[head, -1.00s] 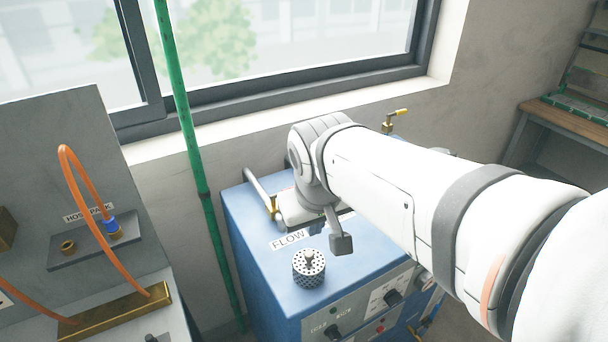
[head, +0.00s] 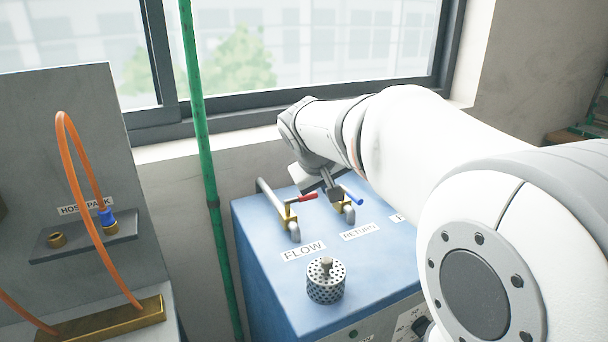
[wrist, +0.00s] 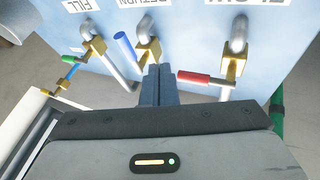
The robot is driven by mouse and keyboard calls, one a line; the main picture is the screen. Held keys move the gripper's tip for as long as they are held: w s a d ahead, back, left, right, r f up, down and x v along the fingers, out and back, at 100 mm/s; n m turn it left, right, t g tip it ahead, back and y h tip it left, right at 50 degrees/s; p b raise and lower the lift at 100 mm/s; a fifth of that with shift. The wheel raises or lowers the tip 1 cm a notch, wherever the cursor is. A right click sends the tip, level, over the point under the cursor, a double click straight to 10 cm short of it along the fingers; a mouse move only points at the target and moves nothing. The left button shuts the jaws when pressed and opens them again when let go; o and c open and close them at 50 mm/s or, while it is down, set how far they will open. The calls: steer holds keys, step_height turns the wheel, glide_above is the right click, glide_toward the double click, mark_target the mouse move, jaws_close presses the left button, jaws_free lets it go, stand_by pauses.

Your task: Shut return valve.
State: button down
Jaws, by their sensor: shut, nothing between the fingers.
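The return valve (head: 346,209) stands on the blue cabinet's top, behind the RETURN label (head: 360,231). Its blue handle (head: 354,197) slants down to the right in the head view. In the wrist view the blue handle (wrist: 124,47) lies slantwise, left of the brass valve body (wrist: 148,51). My gripper (head: 334,192) is shut and empty. In the wrist view its fingertips (wrist: 158,71) are just in front of the valve body, between the blue handle and the red one. The fingers hide part of the valve's pipe; I cannot tell whether they touch anything.
The flow valve's red handle (head: 302,198) is close beside my fingers, and it also shows in the wrist view (wrist: 193,78). The fill valve (wrist: 95,46) is on the other side. A perforated metal cylinder (head: 325,281) stands on the cabinet (head: 270,265). A green pipe (head: 201,130) rises left.

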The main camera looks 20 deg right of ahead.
steer(key=w+d+f, duration=0.2)
steer(key=d+f, duration=0.1)
steer(key=d, duration=0.2)
steer(key=shift+f, duration=0.3)
steer(key=shift+r+p, duration=0.1)
steer(key=shift+p, duration=0.35)
steer(key=shift+n, duration=0.3)
